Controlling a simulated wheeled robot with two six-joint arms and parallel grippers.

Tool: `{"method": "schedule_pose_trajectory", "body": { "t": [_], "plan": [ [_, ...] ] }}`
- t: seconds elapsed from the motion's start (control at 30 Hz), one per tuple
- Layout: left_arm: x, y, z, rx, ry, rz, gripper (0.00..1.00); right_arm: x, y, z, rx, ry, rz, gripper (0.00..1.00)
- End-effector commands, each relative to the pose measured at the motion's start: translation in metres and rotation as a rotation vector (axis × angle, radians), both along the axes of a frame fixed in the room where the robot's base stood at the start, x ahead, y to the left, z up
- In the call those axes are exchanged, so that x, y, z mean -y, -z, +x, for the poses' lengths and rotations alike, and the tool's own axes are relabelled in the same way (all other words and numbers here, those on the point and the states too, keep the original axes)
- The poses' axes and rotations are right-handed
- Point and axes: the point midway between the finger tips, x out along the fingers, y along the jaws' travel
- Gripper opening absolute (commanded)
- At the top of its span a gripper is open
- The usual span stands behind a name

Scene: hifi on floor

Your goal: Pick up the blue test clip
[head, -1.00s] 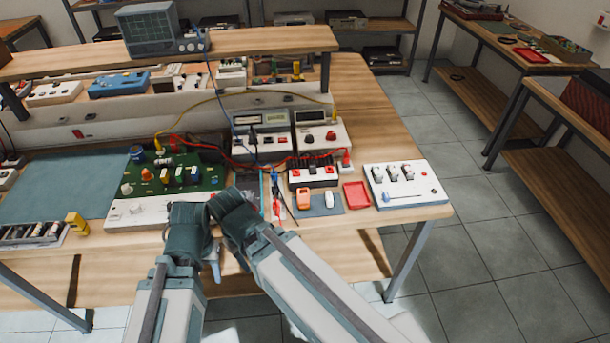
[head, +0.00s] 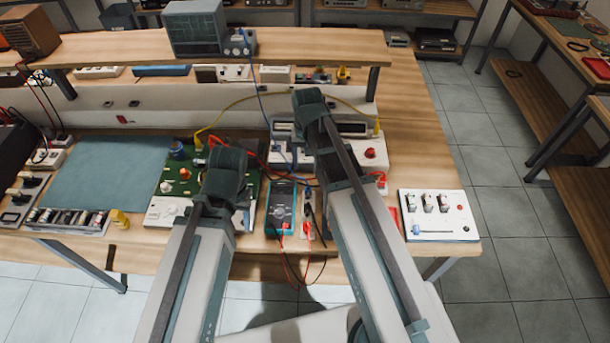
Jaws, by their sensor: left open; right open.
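I cannot clearly make out the blue test clip; the area around the lead's lower end is partly hidden by my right arm. My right gripper (head: 309,97) is open, raised over the instruments at the middle of the bench. My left gripper (head: 228,160) is open and empty over the green circuit board (head: 186,180). The fingers of both are seen from behind.
A teal multimeter (head: 281,208) lies between my arms, with red and black leads at the bench's front edge. A white switch panel (head: 438,216) is at the right. A blue-green mat (head: 108,172) at the left is clear. The oscilloscope (head: 195,27) stands on the shelf.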

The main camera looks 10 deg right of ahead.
Motion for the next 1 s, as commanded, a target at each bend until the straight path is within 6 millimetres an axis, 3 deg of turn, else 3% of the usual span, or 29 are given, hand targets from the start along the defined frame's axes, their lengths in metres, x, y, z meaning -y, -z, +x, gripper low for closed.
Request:
{"method": "schedule_pose_trajectory", "body": {
  "t": [0.33,0.8,1.0],
  "plan": [
    [0.000,0.011,0.000,0.000,0.000,0.000,0.50,0.002,0.011,0.001,0.002,0.007,0.002,0.65],
    [0.000,0.076,0.000,0.000,-0.001,0.000,0.50,0.002,0.076,0.001,0.001,0.006,0.002,0.65],
    [0.000,0.087,0.000,0.000,-0.001,0.000,0.50,0.002,0.087,0.000,0.001,0.006,0.002,0.65]
  ]
}}
